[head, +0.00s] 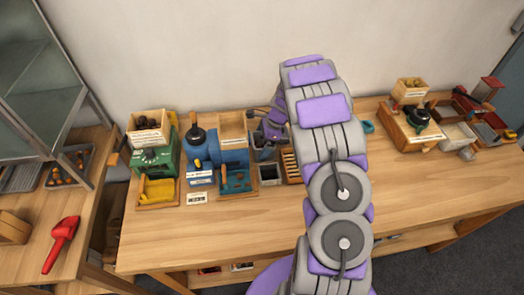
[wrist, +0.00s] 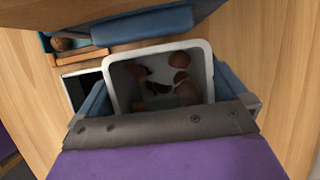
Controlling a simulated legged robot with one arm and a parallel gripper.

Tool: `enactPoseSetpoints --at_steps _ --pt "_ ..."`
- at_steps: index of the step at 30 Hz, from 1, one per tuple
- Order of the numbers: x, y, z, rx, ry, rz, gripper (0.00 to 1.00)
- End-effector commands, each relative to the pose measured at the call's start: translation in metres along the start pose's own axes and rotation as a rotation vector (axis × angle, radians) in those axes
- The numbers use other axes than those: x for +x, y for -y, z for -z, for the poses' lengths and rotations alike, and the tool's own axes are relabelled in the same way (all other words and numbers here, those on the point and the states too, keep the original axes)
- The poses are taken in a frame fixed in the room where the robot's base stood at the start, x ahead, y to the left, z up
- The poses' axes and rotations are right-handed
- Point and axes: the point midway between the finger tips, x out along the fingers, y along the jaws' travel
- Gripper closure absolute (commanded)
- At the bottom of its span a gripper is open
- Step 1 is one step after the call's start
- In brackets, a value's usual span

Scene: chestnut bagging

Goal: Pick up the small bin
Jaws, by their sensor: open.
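The small bin (wrist: 197,62) is a white, round-cornered container with several brown pieces, apparently chestnuts (wrist: 186,88), inside. In the wrist view it sits upright in the middle, between the two blue-grey fingers of my gripper (wrist: 160,82). The fingers are apart, one on each side of the bin. Whether they touch its walls I cannot tell. The bin's near side is hidden behind my grey and purple wrist. In the head view my gripper (head: 265,132) is low over the bench, beside the blue machine, and the bin is not clearly visible there.
The blue machine (head: 232,160) stands just left of my gripper, with a green machine (head: 152,158) further left. A dark square tray (head: 270,174) and a slatted wooden rack (head: 291,165) lie close by. The wooden bench (head: 420,190) is clear on the right front.

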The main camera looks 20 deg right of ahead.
Motion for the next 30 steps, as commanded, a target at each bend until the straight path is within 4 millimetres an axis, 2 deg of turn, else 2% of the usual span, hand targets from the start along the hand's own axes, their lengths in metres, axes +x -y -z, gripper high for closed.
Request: enactPoseSetpoints --at_steps 3,9,27,30 --pt "0.009 -0.0003 0.0001 0.001 0.002 0.0 0.0" --pt "0.0092 -0.0014 -0.0038 0.0 -0.002 0.001 0.02" --pt "0.0087 -0.0007 -0.0021 0.0 -0.001 0.001 0.59" --pt "0.0087 -0.0007 -0.0021 0.0 -0.001 0.001 0.65"
